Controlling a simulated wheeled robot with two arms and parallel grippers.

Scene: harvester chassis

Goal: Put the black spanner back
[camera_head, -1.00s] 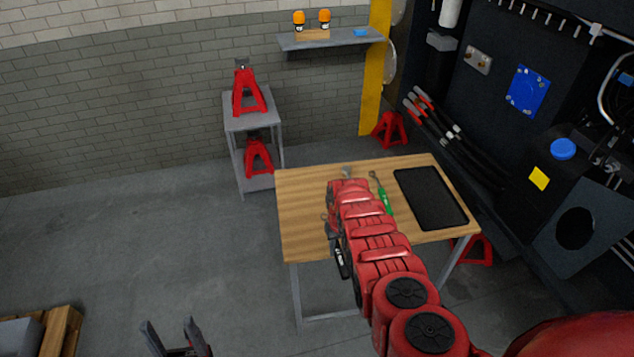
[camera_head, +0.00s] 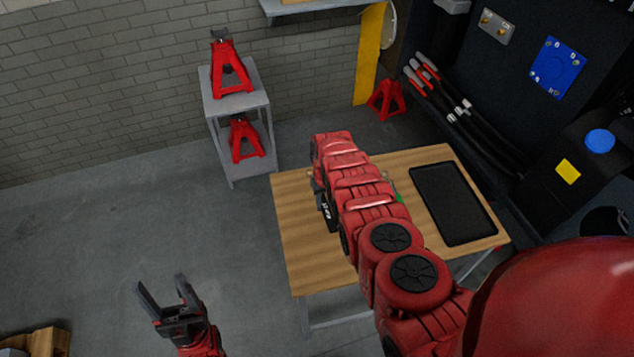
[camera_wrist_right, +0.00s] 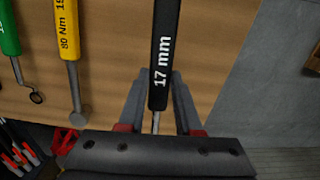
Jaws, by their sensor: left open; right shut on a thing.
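My right gripper (camera_wrist_right: 158,105) is shut on the black spanner (camera_wrist_right: 164,55), whose handle reads "17 mm" in the right wrist view. In the head view, the black spanner (camera_head: 330,214) shows beside my right arm over the left part of the wooden table (camera_head: 295,235). I cannot tell whether it touches the tabletop. A yellow "80 Nm" tool (camera_wrist_right: 68,40) and a green-handled tool (camera_wrist_right: 9,30) appear to its left in the wrist view. My left gripper (camera_head: 162,287) is open and empty over the floor, left of the table.
A black tray (camera_head: 452,203) lies on the table's right part. My right arm covers the table's middle and most of the green tool (camera_head: 398,197). Red jack stands (camera_head: 230,68) stand on a grey rack (camera_head: 240,105) behind. The dark machine stands at right.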

